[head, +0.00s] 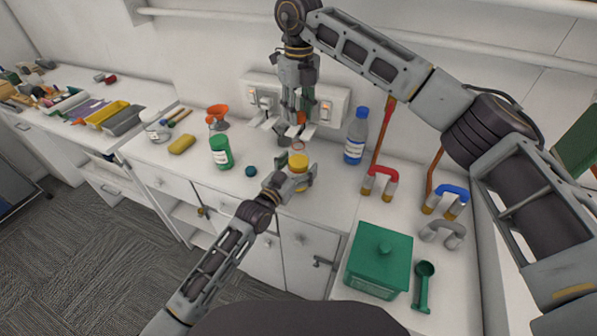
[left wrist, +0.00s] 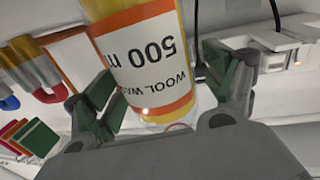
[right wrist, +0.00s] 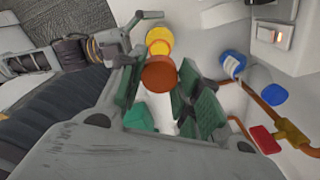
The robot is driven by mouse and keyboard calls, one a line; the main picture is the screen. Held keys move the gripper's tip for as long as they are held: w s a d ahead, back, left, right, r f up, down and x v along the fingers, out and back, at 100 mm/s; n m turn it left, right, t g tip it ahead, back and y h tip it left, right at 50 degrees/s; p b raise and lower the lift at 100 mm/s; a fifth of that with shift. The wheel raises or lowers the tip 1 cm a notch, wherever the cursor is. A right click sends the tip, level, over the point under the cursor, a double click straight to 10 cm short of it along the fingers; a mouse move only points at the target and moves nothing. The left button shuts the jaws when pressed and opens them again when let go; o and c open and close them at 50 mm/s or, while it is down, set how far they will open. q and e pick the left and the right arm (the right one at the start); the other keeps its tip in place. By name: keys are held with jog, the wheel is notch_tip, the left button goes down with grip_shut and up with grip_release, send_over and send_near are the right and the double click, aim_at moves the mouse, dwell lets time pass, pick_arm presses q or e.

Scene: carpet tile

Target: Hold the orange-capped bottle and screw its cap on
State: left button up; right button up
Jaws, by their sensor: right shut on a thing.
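The bottle, with yellow contents and a "500 ml" label, stands in front of the wall sockets in the head view (head: 298,162). In the left wrist view, the bottle (left wrist: 150,60) lies between the fingers of my left gripper (left wrist: 165,90). These fingers are around it, with a narrow gap on the right side. The right gripper (head: 297,122) points down above the bottle, shut on the orange cap (head: 301,117). In the right wrist view, the cap (right wrist: 158,74) sits between the fingers, apart from the bottle (right wrist: 159,38). The cap hides part of the bottle there.
A green bottle (head: 221,152), a dark teal ball (head: 251,171) and an orange funnel (head: 218,115) stand left. A green lidded box (head: 380,262) is at the front. Wall sockets (head: 262,100) are close behind.

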aim_at(299, 140)
pick_arm(q)
jog(key=c, duration=1.5)
pick_arm(e)
jog(key=shift+f, duration=2.5)
jog(key=shift+f, duration=0.15)
jog(key=shift+f, duration=0.7)
jog(key=shift+f, duration=0.6)
pick_arm(q)
grip_shut()
pick_arm(e)
jog(key=shift+m, duration=0.4)
